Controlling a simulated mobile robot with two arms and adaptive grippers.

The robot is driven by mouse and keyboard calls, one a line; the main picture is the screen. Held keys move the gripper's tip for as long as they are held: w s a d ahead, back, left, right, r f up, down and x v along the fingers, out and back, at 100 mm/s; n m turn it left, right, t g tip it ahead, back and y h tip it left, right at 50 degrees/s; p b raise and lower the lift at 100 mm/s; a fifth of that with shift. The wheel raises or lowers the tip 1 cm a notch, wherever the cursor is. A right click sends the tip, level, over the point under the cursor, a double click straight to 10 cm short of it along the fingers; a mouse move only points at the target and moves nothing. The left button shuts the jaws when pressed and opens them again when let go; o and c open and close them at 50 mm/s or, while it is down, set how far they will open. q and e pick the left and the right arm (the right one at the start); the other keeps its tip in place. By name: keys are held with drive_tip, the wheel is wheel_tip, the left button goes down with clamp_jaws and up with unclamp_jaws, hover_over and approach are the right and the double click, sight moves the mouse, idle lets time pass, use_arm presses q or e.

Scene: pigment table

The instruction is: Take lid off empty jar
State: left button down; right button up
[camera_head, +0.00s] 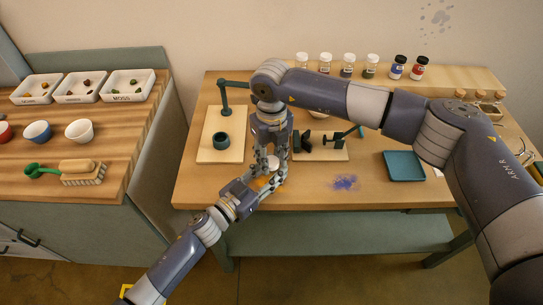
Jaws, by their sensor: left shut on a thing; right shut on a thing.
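The empty jar (272,170) is a small pale shape at the front left of the worktable, mostly hidden by the two grippers. My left gripper (271,181) comes in low from the front left and is shut on the jar's lower part. My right gripper (271,161) points down from above and is shut at the jar's top, where the lid is. The lid is hidden between the fingers, and I cannot tell whether it sits on the jar or apart from it.
Several capped jars (348,65) stand along the table's back. A board with a teal ring (221,141) is left of the grippers, a black clamp-like fixture (317,138) right. A teal tray (404,166) and spilled blue powder (345,182) lie further right. A side counter (110,145) holds bowls and a brush.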

drive_tip(key=n, duration=0.3)
drive_tip(key=shift+w+n, duration=0.1)
drive_tip(key=shift+n, duration=0.2)
drive_tip(key=n, duration=2.2)
drive_tip(key=shift+r+n, duration=0.1)
drive_tip(key=shift+n, duration=0.2)
drive_tip(key=n, duration=0.3)
drive_tip(key=shift+n, duration=0.4)
drive_tip(key=shift+r, duration=0.2)
drive_tip(key=shift+r, duration=0.9)
